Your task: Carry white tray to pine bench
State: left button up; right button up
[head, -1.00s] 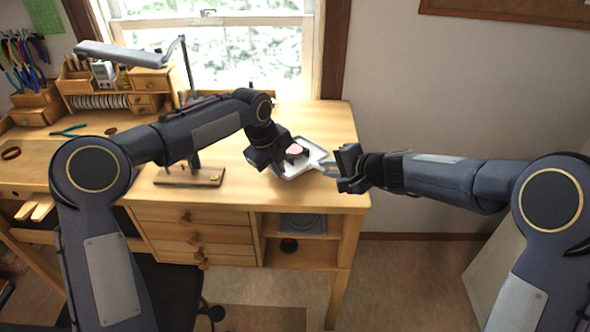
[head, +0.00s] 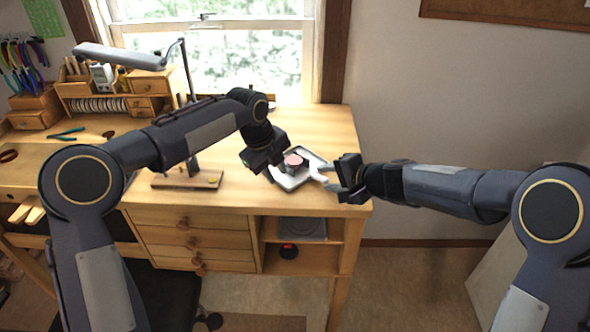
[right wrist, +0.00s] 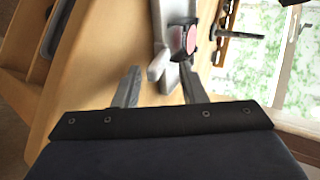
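The white tray (head: 290,182) lies on the pale wooden bench top (head: 235,150), near its right front part. A small dark item with a round pink top (head: 294,161) stands on it. The tray, its pale end part and the pink disc (right wrist: 191,40) also show in the right wrist view. My left gripper (head: 278,165) is at the tray's left side; its fingers are too hidden to tell its state. My right gripper (head: 329,180) is at the tray's right end. In the right wrist view its two fingers (right wrist: 160,88) are apart, with the tray's end just ahead of them.
A small wooden stand (head: 187,179) is left of the tray. A desk lamp (head: 125,56), wooden tool organizers (head: 145,83) and pliers (head: 66,133) occupy the left side. The window is behind the bench. The bench top behind the tray is mostly clear.

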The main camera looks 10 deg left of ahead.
jog(key=shift+d, duration=0.1)
pick_arm(q)
jog(key=v, duration=0.9)
pick_arm(e)
jog(key=v, duration=1.2)
pick_arm(q)
jog(key=shift+r, duration=0.15)
jog(key=shift+s+a, duration=0.1)
jog(key=shift+s, duration=0.05)
